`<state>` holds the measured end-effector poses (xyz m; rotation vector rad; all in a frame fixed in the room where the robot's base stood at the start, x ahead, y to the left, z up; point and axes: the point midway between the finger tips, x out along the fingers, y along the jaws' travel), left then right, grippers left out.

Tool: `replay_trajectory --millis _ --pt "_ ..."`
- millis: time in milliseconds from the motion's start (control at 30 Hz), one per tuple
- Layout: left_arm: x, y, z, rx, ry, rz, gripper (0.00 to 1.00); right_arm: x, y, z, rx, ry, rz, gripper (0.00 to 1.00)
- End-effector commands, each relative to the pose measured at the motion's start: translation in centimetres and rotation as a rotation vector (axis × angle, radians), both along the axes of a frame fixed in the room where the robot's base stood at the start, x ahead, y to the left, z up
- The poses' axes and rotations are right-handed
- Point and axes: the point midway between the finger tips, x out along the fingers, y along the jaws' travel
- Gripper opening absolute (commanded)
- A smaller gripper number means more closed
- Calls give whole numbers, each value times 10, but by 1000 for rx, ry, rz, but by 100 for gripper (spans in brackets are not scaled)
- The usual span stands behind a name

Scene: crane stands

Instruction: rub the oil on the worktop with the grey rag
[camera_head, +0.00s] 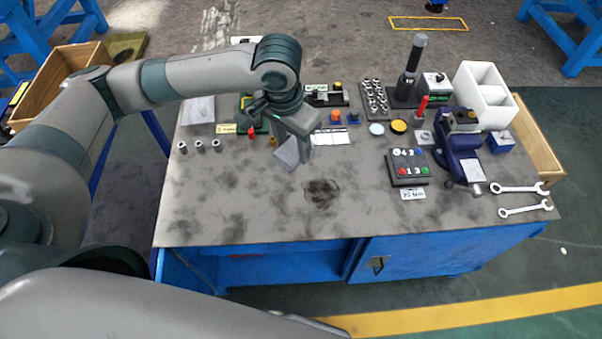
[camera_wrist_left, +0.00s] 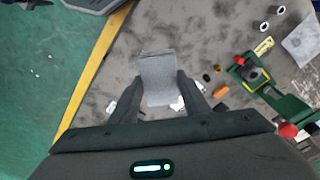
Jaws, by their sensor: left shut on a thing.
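My left gripper (camera_head: 297,137) is shut on the grey rag (camera_head: 287,154) and holds it above the worktop, up and to the left of the oil in the head view. The rag also shows between the two fingers in the left wrist view (camera_wrist_left: 158,82). The oil (camera_head: 322,192) is a dark patch near the middle front of the worktop (camera_head: 270,215). I cannot make out the oil in the left wrist view. My right gripper is not in view.
A blue vise (camera_head: 458,150), a button box (camera_head: 408,167) and two wrenches (camera_head: 525,209) are on the right side. Small metal parts (camera_head: 199,147) stand at the left. Sockets, a white bin (camera_head: 484,95) and other tools line the back. The worktop around the oil is clear.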

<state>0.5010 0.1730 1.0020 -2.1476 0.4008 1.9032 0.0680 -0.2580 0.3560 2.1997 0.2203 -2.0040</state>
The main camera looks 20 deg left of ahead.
Motion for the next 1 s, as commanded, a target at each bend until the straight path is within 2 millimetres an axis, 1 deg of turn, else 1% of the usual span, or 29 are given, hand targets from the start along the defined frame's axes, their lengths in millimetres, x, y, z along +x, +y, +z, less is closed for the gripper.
replay_trajectory --millis 33,200,300,500,633,800,900,1000 --pt "5 -5 1 -2 7 -55 24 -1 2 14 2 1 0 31" --pt "24 -16 -20 -2 7 -271 24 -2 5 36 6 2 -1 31" --pt "32 -20 -35 -3 8 -397 24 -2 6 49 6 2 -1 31" --pt "40 -24 -69 -5 7 -648 24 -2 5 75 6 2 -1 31" --pt "38 -23 -94 -5 8 -812 24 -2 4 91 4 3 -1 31" --pt "29 -19 -126 -5 7 -1006 24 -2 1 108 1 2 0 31" --pt "23 -17 -141 -3 5 -1093 24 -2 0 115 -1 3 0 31" --pt "18 -15 -152 -2 2 -1156 24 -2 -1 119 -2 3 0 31"
